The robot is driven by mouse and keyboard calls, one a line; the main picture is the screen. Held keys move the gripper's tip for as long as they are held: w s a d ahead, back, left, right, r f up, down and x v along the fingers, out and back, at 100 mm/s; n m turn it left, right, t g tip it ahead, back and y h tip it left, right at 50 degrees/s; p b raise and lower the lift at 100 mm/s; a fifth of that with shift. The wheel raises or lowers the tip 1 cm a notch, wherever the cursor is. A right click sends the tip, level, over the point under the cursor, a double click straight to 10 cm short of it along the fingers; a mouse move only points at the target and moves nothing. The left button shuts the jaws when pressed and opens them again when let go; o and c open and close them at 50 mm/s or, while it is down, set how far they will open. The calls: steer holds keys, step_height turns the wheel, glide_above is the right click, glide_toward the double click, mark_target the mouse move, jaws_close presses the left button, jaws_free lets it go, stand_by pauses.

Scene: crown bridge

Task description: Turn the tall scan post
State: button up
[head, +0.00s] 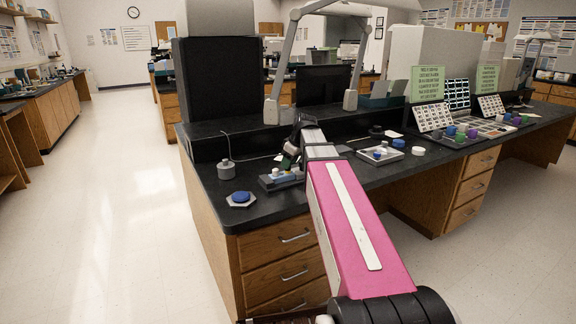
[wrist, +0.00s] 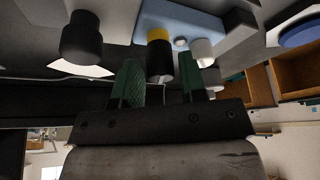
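A black post with a yellow band (wrist: 159,55) stands on a light blue base (wrist: 185,22) in the wrist view; I take it for the tall scan post. A small pale peg (wrist: 181,43) and a shorter white post (wrist: 202,52) stand beside it on the base. My gripper (wrist: 160,88) has its green fingers apart, one on each side of the black post, with gaps showing. In the head view my gripper (head: 291,158) is over the small base (head: 281,181) at the front of the dark bench, and it partly hides the posts.
A blue disc on a pale plate (head: 240,198) lies left of the base, and a grey cylinder (head: 226,170) stands behind it. A white tray (head: 380,153) is to the right. A black knob (wrist: 82,40) is near the left finger. A monitor (head: 322,93) stands behind.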

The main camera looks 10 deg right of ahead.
steer(key=shift+w+a+f, duration=0.15)
steer(key=shift+a+f, duration=0.05)
steer(key=shift+f, duration=0.5)
steer(key=c, duration=0.6)
steer(key=shift+c, duration=0.2)
